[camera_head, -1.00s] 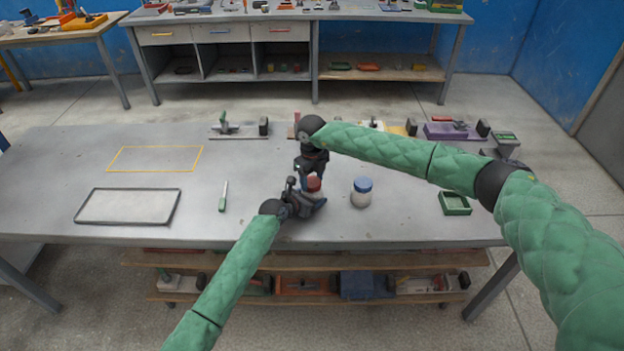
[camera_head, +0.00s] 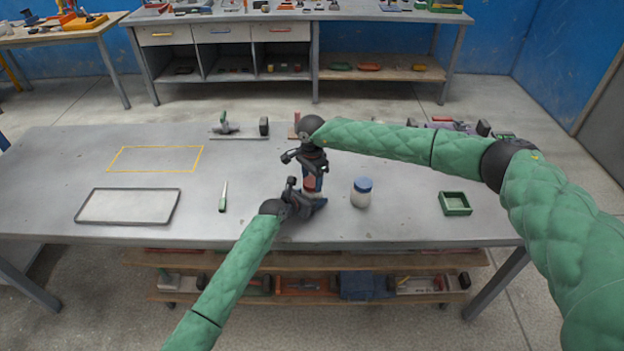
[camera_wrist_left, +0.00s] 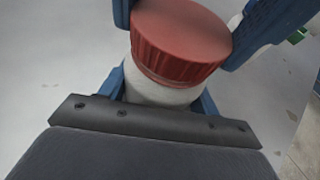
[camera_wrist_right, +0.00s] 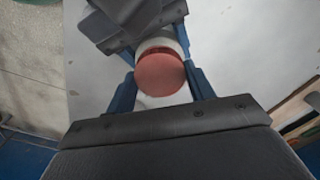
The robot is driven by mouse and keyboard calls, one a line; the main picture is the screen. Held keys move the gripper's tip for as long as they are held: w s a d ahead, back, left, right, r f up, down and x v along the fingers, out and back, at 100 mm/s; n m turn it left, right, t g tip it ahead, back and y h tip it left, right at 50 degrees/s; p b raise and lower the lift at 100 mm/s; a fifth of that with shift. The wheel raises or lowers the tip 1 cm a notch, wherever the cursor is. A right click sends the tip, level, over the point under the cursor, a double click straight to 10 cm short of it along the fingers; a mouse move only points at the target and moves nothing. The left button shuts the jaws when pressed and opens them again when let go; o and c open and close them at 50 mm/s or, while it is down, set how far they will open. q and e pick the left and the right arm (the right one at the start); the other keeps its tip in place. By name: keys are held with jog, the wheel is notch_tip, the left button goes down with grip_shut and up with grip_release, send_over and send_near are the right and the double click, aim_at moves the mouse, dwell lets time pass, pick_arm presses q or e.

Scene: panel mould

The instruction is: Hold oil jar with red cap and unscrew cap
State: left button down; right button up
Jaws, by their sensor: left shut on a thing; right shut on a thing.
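The oil jar's white body (camera_wrist_left: 160,92) is between the blue fingers of my left gripper (camera_head: 312,201), which is shut on it just above the table. The red cap (camera_wrist_left: 182,38) sits on top of the jar; a thin reddish ring shows under its rim. In the head view the cap (camera_head: 310,184) is partly covered by the grippers. My right gripper (camera_head: 313,177) comes from above and is shut on the red cap. The right wrist view shows the cap's flat top (camera_wrist_right: 160,75) between its fingers. I cannot tell how far the cap is unscrewed.
A jar with a blue cap (camera_head: 362,193) stands close to the right. A green tray (camera_head: 455,203) lies farther right. A green-handled tool (camera_head: 223,196) and a grey-framed tray (camera_head: 127,206) lie to the left. A yellow outlined area (camera_head: 155,159) of the table is empty.

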aim_at(312, 181)
pick_arm(q)
jog(key=shift+s+d, duration=0.1)
pick_arm(e)
jog(key=n, duration=0.5)
jog(key=shift+w+r+n, duration=0.1)
jog(key=shift+n, duration=0.3)
jog(key=n, duration=0.4)
jog(key=shift+n, duration=0.4)
jog(key=shift+r, duration=0.4)
jog(key=shift+r, duration=0.3)
jog(key=shift+r, duration=0.4)
jog(key=shift+r, duration=1.95)
pick_arm(q)
jog(key=shift+c, duration=1.3)
grip_release()
